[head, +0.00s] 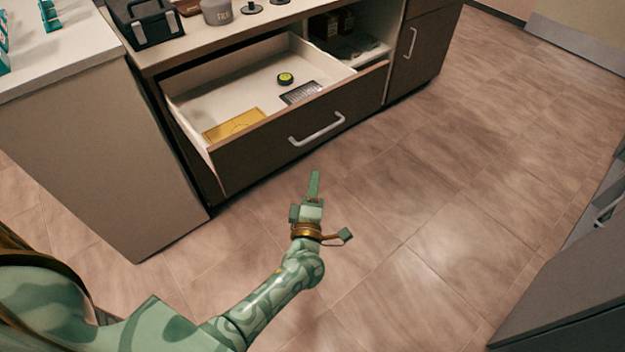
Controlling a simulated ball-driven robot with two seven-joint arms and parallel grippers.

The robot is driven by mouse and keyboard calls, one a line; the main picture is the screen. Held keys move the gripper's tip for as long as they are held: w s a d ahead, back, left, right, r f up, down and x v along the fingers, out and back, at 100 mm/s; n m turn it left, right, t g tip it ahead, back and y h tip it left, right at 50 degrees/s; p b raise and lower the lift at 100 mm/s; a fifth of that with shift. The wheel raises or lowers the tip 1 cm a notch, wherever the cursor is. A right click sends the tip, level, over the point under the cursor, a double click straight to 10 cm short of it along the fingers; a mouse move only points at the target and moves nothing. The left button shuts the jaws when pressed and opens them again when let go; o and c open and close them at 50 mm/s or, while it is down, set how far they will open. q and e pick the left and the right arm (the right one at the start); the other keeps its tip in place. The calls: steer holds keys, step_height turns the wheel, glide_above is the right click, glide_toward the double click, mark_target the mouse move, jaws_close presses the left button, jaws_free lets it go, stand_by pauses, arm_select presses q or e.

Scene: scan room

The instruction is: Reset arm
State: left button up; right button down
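My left arm comes in from the lower left, patterned in green. Its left gripper (313,184) is over the tiled floor, in front of the open drawer and apart from it. I see its fingers edge-on, so I cannot tell whether they are open or shut. Nothing shows held in it. My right gripper is not in view.
The open drawer (225,176) holds a yellow flat item (232,124), a dark flat item (301,93) and a small round black-and-green item (285,78). A black caddy (155,28) stands on the counter above. Open floor (450,170) lies to the right; a dark cabinet (575,290) stands lower right.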

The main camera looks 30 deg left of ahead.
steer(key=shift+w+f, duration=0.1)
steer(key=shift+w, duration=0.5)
